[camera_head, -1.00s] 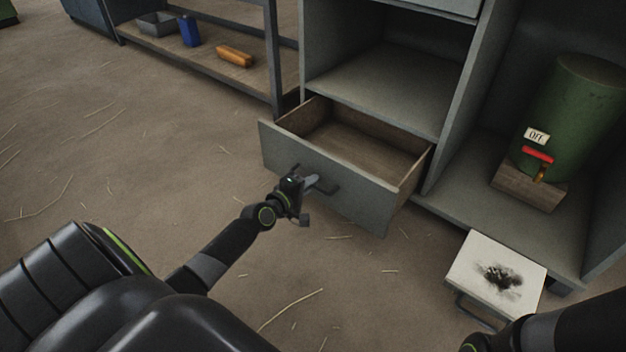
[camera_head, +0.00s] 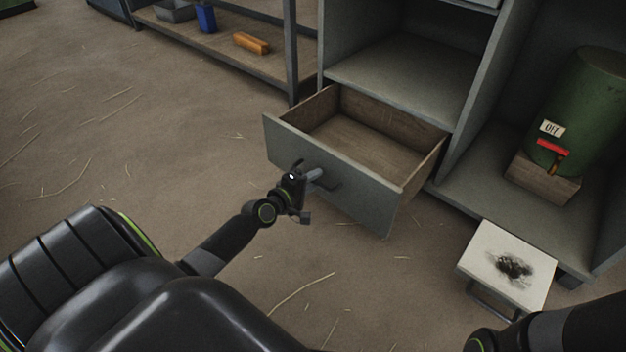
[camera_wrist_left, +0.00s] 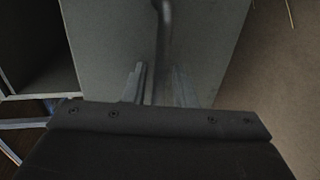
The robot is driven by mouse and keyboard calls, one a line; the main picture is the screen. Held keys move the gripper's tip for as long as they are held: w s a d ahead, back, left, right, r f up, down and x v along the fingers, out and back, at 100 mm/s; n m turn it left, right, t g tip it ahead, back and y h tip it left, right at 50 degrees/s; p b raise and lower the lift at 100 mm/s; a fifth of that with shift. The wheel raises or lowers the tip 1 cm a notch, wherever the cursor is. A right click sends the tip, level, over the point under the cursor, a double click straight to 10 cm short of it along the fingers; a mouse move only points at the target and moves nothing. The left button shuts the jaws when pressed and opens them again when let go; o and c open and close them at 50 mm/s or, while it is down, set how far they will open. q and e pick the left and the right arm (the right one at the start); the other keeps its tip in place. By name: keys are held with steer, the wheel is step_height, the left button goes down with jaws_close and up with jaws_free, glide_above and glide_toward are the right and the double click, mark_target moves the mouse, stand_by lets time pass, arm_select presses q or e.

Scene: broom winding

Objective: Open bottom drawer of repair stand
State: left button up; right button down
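The bottom drawer (camera_head: 335,185) of the grey repair stand (camera_head: 405,80) is pulled well out, and its brown wooden inside is empty. My left gripper (camera_head: 306,184) is at the drawer's front, at its dark bar handle (camera_head: 328,183). In the left wrist view the handle (camera_wrist_left: 164,40) runs down between the two fingers (camera_wrist_left: 160,88), which are closed in around it. The drawer front (camera_wrist_left: 110,45) fills the middle of that view. Part of my right arm (camera_head: 560,325) shows at the lower right; its gripper is out of view.
A small stool (camera_head: 508,263) with a dark stain stands right of the drawer. A green tank (camera_head: 590,110) with an OFF tag sits on a wooden block (camera_head: 540,180) in the right bay. A low shelf (camera_head: 225,42) is at the back left. The floor left of the drawer is clear.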

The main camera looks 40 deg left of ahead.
arm_select(q)
steer(key=shift+s, duration=0.1)
steer(key=v, duration=1.7)
steer(key=shift+a+p, duration=0.1)
steer(key=shift+p, duration=0.2)
